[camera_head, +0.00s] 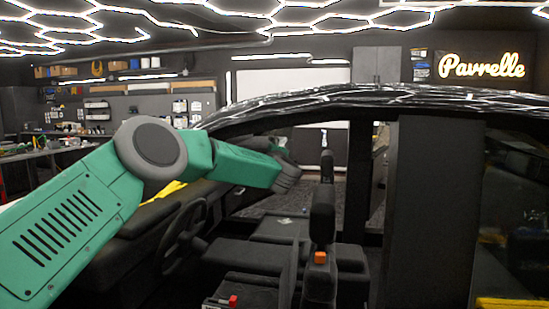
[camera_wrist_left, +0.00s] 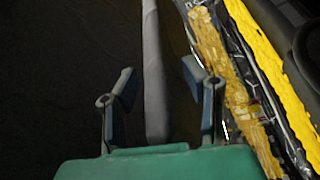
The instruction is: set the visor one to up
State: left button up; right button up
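A grey panel, seen edge-on and likely the visor (camera_wrist_left: 155,75), runs down the middle of the left wrist view. My left gripper (camera_wrist_left: 160,85) is open, with one finger on each side of this panel. Dark gaps show between the panel and both fingers, so it is not clamped. In the head view my green left arm reaches through the side opening into the car (camera_head: 400,95). Its fingers and the visor cannot be made out there. My right gripper is in neither view.
The steering wheel (camera_head: 186,238) is below my left arm. A front seat (camera_head: 322,225) with an orange buckle stands right of it. The dark roof edge and door pillar (camera_head: 437,210) bound the opening. Yellow material (camera_wrist_left: 265,60) lies at the right of the wrist view.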

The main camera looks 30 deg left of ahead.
pick_arm(q)
jog(key=v, duration=1.1)
jog(key=shift+d, duration=0.25)
jog(key=shift+w+f, duration=0.1)
